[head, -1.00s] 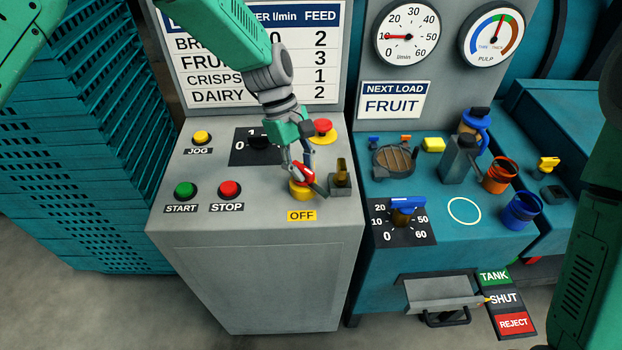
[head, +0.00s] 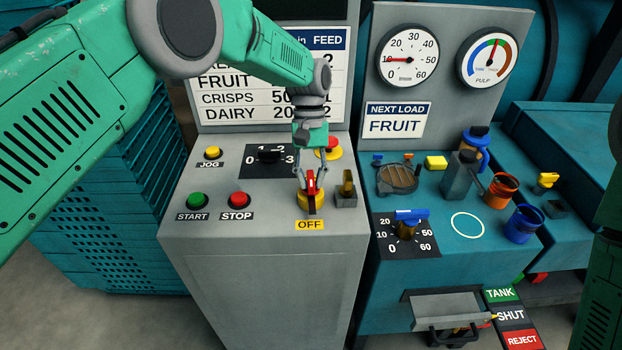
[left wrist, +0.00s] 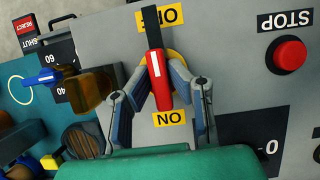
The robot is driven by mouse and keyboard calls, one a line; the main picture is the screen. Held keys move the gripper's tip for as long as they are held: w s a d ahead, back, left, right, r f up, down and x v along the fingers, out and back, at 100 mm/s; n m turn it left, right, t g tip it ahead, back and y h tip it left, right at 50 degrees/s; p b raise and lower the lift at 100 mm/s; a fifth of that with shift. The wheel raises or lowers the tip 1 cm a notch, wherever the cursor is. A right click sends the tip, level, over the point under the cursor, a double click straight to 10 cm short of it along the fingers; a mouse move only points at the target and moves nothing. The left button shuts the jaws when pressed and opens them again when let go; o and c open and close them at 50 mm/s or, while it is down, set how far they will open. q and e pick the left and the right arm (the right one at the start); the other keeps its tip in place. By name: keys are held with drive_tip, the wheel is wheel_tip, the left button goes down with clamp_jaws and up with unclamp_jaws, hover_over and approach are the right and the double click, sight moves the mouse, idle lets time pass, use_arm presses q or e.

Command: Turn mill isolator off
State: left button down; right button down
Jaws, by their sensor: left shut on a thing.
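The mill isolator is a red handle (head: 311,184) with a black tip on a yellow round base (head: 302,201), on the grey panel in the head view. My left gripper (head: 310,178) is shut on the handle from above. In the left wrist view the red handle (left wrist: 158,80) lies between my gripper's fingers (left wrist: 160,88). Its black tip points at the OFF label (left wrist: 173,17) and partly covers it. The red end lies by the ON label (left wrist: 170,118). The OFF label (head: 310,225) shows below the isolator in the head view. My right gripper is out of view.
A red-topped yellow button (head: 333,148) stands close behind my gripper and a small lever block (head: 347,190) close to its right. A rotary selector (head: 270,157), START (head: 197,201) and STOP (head: 239,200) are to the left.

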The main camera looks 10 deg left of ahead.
use_arm(q)
drive_tip(key=shift+w+m, duration=0.1)
drive_tip(key=shift+m, duration=0.2)
drive_tip(key=c, duration=1.5)
unclamp_jaws()
drive_tip(key=shift+c, duration=0.2)
drive_tip(key=shift+w+r, duration=0.15)
drive_tip(key=shift+r, duration=0.15)
drive_tip(key=d+v, duration=0.1)
drive_tip(key=v, duration=1)
drive_tip(key=shift+w+a, duration=0.25)
drive_tip(key=shift+a, duration=0.15)
drive_tip(key=shift+r, duration=0.1)
